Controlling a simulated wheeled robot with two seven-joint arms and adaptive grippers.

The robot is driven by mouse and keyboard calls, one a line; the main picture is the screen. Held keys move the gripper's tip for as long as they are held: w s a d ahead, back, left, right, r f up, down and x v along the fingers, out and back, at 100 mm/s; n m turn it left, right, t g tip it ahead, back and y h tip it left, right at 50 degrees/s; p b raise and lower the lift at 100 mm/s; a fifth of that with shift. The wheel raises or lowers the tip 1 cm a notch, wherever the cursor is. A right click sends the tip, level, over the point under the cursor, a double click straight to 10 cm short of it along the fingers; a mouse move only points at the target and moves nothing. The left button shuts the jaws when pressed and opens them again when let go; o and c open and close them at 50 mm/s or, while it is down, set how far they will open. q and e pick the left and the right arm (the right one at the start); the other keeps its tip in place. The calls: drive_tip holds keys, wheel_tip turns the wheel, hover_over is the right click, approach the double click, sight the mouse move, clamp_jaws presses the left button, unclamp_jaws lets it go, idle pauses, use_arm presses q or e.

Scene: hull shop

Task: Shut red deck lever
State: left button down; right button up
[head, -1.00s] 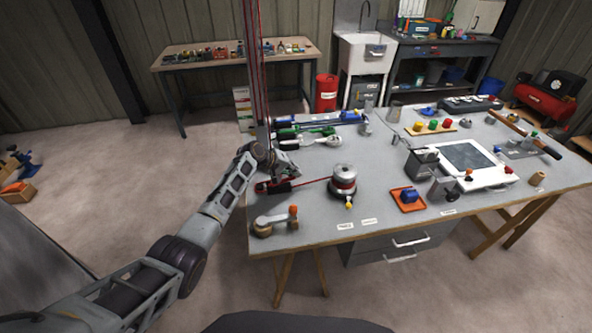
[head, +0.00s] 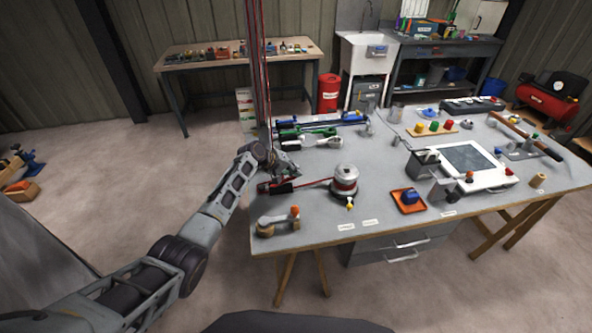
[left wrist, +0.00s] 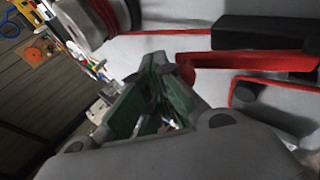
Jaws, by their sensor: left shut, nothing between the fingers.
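A black deck fitting (head: 281,188) with red parts sits near the left edge of the bench, and a red line runs from it to the winch (head: 344,181). In the left wrist view, the red lever (left wrist: 245,62) stretches sideways below the black body (left wrist: 262,34) of the fitting. My left gripper (head: 283,168) is just behind the fitting in the head view. Its green-padded fingers (left wrist: 160,98) are shut and empty, with their tips close to the left end of the lever. I cannot tell whether they touch. My right gripper is out of view.
A wood-coloured fitting with an orange knob (head: 278,220) stands at the bench's near left corner. Tools with blue and green handles (head: 318,132) lie behind my gripper. Vertical red ropes (head: 262,75) hang beside it.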

use_arm(q)
drive_tip(key=shift+s+a+r+p, duration=0.2)
drive_tip(key=shift+s+r+p, duration=0.1)
drive_tip(key=shift+r+p, duration=0.45)
drive_tip(key=shift+d+r+p, duration=0.3)
drive_tip(key=shift+r+p, duration=0.15)
drive_tip(key=shift+r, duration=0.2)
drive_tip(key=shift+s+d+r, duration=0.1)
drive_tip(key=shift+r, duration=0.25)
wheel_tip(320, 180, up, 9)
drive_tip(key=s, duration=0.2)
drive_tip(key=shift+d+r+b, duration=0.2)
drive_tip(key=shift+d+b, duration=0.15)
drive_tip(key=shift+b, duration=0.05)
drive_tip(key=shift+s+f, duration=0.1)
